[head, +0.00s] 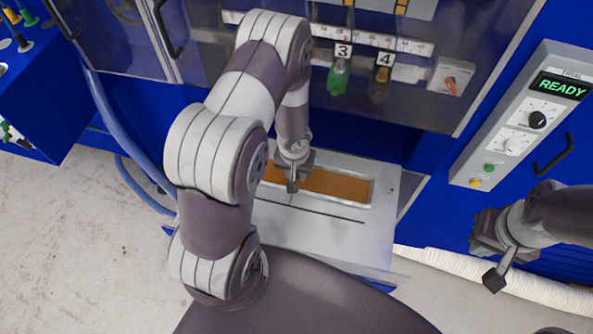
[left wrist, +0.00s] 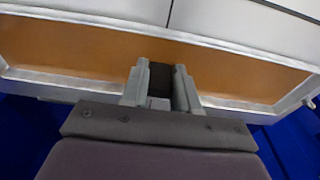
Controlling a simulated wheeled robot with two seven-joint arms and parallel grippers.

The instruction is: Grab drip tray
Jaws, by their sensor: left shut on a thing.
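The drip tray (head: 365,193) is a long shallow tray with a silver rim and an orange-brown inside. It lies on a pale grey plate below the machine's front. In the left wrist view the tray (left wrist: 70,48) fills much of the width. In the left wrist view the fingers (left wrist: 160,80) close on a dark piece at the tray's near edge; the fingers hide part of the rim. My right gripper (head: 492,270) hangs apart at the right; its jaw opening does not show.
The pale plate (head: 300,235) has a dark line across it. A control box (head: 520,118) reads READY at the right. A white ribbed hose (head: 535,287) lies on the floor.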

